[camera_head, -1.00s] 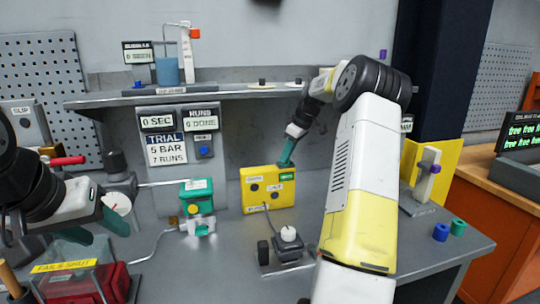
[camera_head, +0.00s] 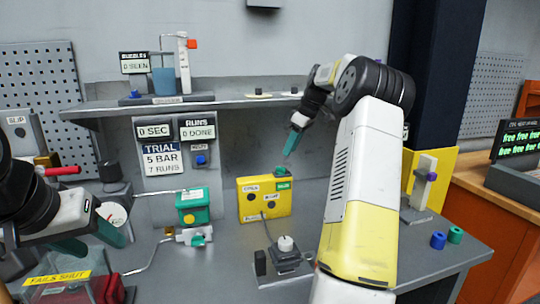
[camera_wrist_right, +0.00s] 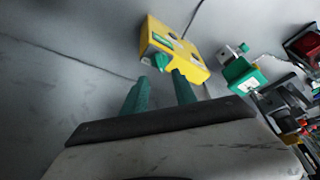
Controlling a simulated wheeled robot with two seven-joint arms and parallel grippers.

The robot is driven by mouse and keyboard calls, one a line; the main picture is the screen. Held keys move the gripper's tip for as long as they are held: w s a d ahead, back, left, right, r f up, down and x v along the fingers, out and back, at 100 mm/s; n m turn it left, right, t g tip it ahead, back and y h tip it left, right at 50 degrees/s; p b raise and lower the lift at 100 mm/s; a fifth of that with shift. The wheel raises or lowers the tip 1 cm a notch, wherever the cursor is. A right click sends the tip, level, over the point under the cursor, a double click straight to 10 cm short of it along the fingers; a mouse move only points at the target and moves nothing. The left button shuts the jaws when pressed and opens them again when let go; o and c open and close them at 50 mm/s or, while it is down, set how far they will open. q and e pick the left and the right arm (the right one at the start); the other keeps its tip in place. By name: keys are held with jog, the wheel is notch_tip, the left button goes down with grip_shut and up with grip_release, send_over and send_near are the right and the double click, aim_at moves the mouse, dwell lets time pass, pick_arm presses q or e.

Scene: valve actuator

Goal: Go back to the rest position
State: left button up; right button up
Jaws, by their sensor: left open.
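My right gripper (camera_head: 291,145) is raised above and just beyond the top right of the yellow box (camera_head: 250,204), apart from it. In the right wrist view its two green fingers (camera_wrist_right: 160,78) stand apart with nothing between them. The yellow box (camera_wrist_right: 158,36) and its green knob (camera_wrist_right: 161,63) lie past the fingertips there. My left gripper (camera_head: 92,240) is open and empty at the left, over the bench near the clear cover labelled "FAILS SHUT". The green actuator (camera_head: 192,207) stands between the left gripper and the yellow box.
A shelf (camera_head: 225,105) runs behind, with a blue beaker (camera_head: 164,82) on it. A small dark device with a white knob (camera_head: 286,244) sits at the front of the bench. Blue (camera_head: 438,240) and green (camera_head: 455,235) rings lie at the right. A gauge (camera_head: 112,212) is close to the left gripper.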

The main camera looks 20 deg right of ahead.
jog(key=shift+r, duration=0.2)
dwell(0.3)
jog(key=s+a+r+m+h, duration=0.1)
jog(key=s+a+r+m, duration=0.15)
jog(key=s+a, duration=0.5)
jog(key=s+a+r+m+h, duration=0.1)
jog(key=s+a+r, duration=0.3)
jog(key=s+a, duration=0.35)
jog(key=s+a+f+m+t, duration=0.1)
jog(key=s+a+f+m, duration=0.1)
jog(key=s, duration=0.8)
jog(key=s+a+f+m+t+y, duration=0.1)
jog(key=s+a+f, duration=0.3)
jog(key=s, duration=0.6)
jog(key=shift+a+f+m+t, duration=0.3)
jog(key=shift+a+m+t, duration=0.15)
jog(key=shift+m, duration=0.3)
jog(key=shift+s, duration=0.1)
